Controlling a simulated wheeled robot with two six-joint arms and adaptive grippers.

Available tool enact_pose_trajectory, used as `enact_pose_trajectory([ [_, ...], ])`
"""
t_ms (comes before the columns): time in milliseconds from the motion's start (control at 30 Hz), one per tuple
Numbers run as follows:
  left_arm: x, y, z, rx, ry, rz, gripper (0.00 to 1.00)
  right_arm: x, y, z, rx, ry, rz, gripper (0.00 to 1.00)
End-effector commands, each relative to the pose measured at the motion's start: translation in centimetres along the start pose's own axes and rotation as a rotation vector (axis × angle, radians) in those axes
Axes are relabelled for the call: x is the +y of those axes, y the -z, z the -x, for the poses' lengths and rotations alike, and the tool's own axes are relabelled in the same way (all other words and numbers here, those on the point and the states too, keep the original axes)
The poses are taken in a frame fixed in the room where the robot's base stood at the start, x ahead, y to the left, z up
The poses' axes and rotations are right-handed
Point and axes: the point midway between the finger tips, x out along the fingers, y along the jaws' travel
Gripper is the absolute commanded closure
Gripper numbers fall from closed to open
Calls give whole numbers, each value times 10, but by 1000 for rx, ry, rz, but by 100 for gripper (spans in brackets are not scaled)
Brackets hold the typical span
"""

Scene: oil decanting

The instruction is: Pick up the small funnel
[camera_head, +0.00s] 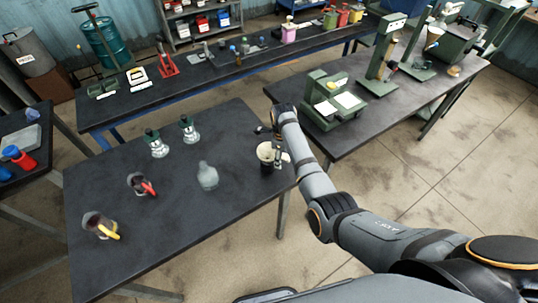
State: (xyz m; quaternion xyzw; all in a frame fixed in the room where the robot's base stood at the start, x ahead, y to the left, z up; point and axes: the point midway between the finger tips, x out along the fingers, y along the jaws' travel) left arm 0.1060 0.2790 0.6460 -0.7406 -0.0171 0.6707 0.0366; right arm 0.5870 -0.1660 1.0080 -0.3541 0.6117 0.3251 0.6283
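My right arm reaches in from the right, and its gripper (279,157) points down at the right edge of the near dark table (190,228). Right beside the fingers is a pale-rimmed, dark-sided cup-shaped thing (265,154), which may be a funnel. I cannot tell whether the fingers touch it or how far apart they are. Two clear vessels with dark green tops, a left one (157,145) and a right one (188,130), stand at the back of this table; whether the tops are funnels is unclear. My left gripper is not in view.
A clear bottle (207,176) stands mid-table. A red-handled jug (139,184) and a yellow-handled jug (99,225) stand at the left. Green machines (334,104) stand on the right-hand table. The near table's front is clear.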

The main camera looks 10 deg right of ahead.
Motion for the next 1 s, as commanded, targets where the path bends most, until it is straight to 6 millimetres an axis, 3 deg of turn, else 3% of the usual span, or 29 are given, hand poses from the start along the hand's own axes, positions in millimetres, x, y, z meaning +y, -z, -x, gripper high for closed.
enact_pose_trajectory([
  [67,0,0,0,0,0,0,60,0,0,0,0,0,0,51],
  [433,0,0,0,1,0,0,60,0,0,0,0,0,0,100],
  [733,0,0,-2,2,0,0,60,-1,0,5,0,1,0,100],
  [1000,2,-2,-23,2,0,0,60,-4,-1,60,-5,5,0,100],
])
